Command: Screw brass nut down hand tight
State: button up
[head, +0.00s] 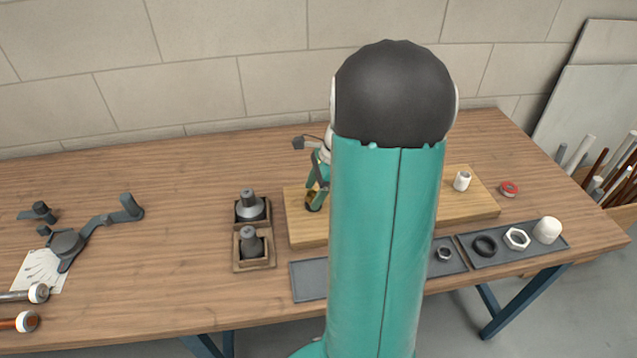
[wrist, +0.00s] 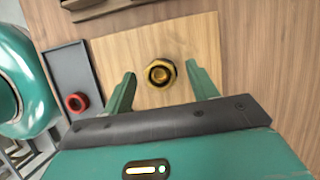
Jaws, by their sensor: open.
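The brass nut (wrist: 160,73) lies on the light wooden board (wrist: 112,50) in the wrist view, with a dark round opening in its middle. My gripper (wrist: 163,75) is open, with one green finger on each side of the nut and a gap on both sides. Whether the fingertips are level with the nut or above it, I cannot tell. In the head view the brass nut (head: 314,201) shows small at the board's left part, below my gripper (head: 318,186). My own arm hides the middle of the board (head: 305,232) there.
A white fitting (head: 462,181) stands on the board's right part. A grey tray (head: 510,256) holds a black ring (head: 484,245), a white hex nut (head: 517,239) and a white cap (head: 547,230). A wooden holder (head: 254,263) with dark tools stands left. A red roll (head: 509,189) lies right.

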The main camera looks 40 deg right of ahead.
jog(key=c, duration=1.1)
jog(key=m, duration=0.2)
jog(key=m+t, duration=0.1)
jog(key=shift+s+a+m+h, duration=0.1)
jog(key=shift+a+m+h, duration=0.1)
jog(key=shift+m+h, duration=0.2)
jog(key=shift+f+m+t+h, duration=0.1)
jog(key=shift+m+t+h, duration=0.3)
jog(key=shift+m, duration=0.8)
jog(key=m+h, duration=0.1)
jog(key=m, duration=0.2)
jog(key=shift+a, duration=0.1)
jog(key=m+h, duration=0.2)
jog(key=m, duration=0.2)
jog(key=shift+a+f+m, duration=0.1)
jog(key=shift+f+m, duration=0.05)
jog(key=shift+m, duration=0.25)
jog(key=shift+m+h, duration=0.8)
jog(key=shift+m, duration=1.2)
jog(key=o, duration=1.9)
